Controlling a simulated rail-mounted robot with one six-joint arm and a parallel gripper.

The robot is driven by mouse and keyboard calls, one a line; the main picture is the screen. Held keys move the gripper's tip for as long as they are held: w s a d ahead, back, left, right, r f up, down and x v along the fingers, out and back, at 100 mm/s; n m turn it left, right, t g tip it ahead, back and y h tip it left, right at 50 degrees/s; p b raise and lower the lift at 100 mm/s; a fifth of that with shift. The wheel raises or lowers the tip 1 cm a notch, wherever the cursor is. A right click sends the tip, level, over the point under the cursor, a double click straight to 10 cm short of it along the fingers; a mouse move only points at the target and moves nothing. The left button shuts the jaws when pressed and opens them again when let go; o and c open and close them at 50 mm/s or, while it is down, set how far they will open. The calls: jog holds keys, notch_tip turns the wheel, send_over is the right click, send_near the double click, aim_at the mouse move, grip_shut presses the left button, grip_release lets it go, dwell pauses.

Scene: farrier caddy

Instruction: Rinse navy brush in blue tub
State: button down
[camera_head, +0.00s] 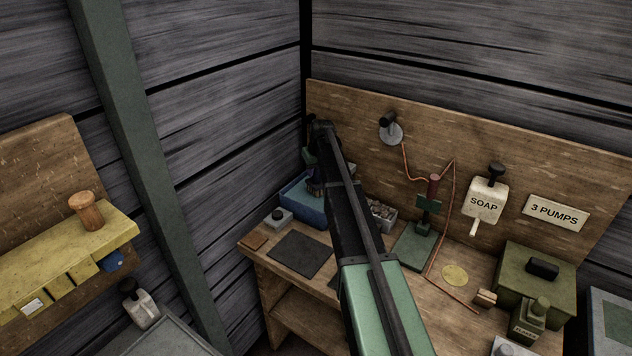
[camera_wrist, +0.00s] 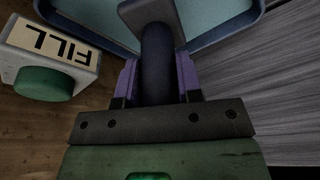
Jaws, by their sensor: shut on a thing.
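The blue tub (camera_head: 303,210) stands at the back left corner of the bench and holds pale blue water; its rim also shows in the wrist view (camera_wrist: 225,32). My gripper (camera_wrist: 157,78) is shut on the dark round handle of the navy brush (camera_wrist: 157,48), between its two purple fingers. The brush's grey-brown block end (camera_wrist: 150,13) points away from the gripper, over the water. I cannot tell whether it touches the water. In the head view my arm hides part of the tub, and the brush is too small and dark to make out.
A dark mat (camera_head: 300,255) lies in front. To the right are a green stand (camera_head: 416,245), a soap dispenser (camera_head: 485,200) and an olive box (camera_head: 535,280). Plank walls close the corner behind the tub.

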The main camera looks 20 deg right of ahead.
aim_at(315, 181)
jog(key=shift+f+b, duration=3.25)
jog(key=shift+f, duration=0.05)
jog(key=shift+r, duration=0.15)
jog(key=shift+r+p, duration=0.35)
jog(key=shift+p, duration=0.2)
notch_tip(315, 181, up, 12)
jog(key=p, duration=1.2)
jog(key=shift+f, duration=0.1)
